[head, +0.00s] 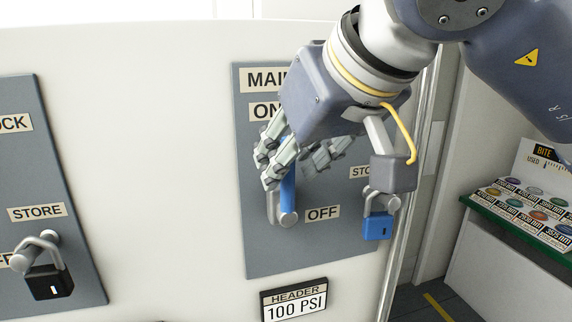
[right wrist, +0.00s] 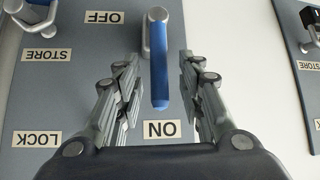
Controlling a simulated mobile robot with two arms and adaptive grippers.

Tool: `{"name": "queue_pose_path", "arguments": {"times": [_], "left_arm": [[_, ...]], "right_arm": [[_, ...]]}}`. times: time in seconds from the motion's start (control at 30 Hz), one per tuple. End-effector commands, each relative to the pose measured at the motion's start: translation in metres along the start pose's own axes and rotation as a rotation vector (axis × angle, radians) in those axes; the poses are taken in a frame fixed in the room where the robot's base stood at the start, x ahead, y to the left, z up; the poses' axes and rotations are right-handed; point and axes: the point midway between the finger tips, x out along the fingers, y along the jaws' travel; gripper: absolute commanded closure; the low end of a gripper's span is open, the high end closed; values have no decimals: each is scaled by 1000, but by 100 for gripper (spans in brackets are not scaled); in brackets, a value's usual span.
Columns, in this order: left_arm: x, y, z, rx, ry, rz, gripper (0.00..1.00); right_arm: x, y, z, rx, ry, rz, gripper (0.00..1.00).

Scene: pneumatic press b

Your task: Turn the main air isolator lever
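The main air isolator lever (head: 288,190) has a blue handle and a grey metal pivot end, on a blue-grey panel (head: 285,258). Its handle points up toward the ON label (head: 264,111); the pivot sits left of the OFF label (head: 322,213). In the right wrist view, which is upside down, the blue handle (right wrist: 159,65) lies between my right gripper's (right wrist: 157,62) fingers, with a gap on each side. In the head view my right gripper (head: 295,162) is open around the handle and hides its upper part. My left gripper is in neither view.
A blue padlock (head: 377,227) hangs from a hook right of the lever, close to my right wrist. A black padlock (head: 49,283) hangs on the left panel (head: 72,180). A "100 PSI" header sign (head: 294,300) is below. A shelf of colored discs (head: 535,215) stands at right.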

Motion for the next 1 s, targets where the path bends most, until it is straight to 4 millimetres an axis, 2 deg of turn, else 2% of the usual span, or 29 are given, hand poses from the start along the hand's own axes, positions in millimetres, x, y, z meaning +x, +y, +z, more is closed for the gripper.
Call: {"name": "queue_pose_path", "arguments": {"times": [0.2,0.43,0.6,1.0], "left_arm": [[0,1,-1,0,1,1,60],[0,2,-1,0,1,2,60],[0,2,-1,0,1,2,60],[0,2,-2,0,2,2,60]], "right_arm": [[-49,0,-1,0,4,1,64],[-86,0,0,0,0,1,64],[-96,-1,0,-1,-1,0,64],[-96,0,0,-1,-2,0,64]]}}
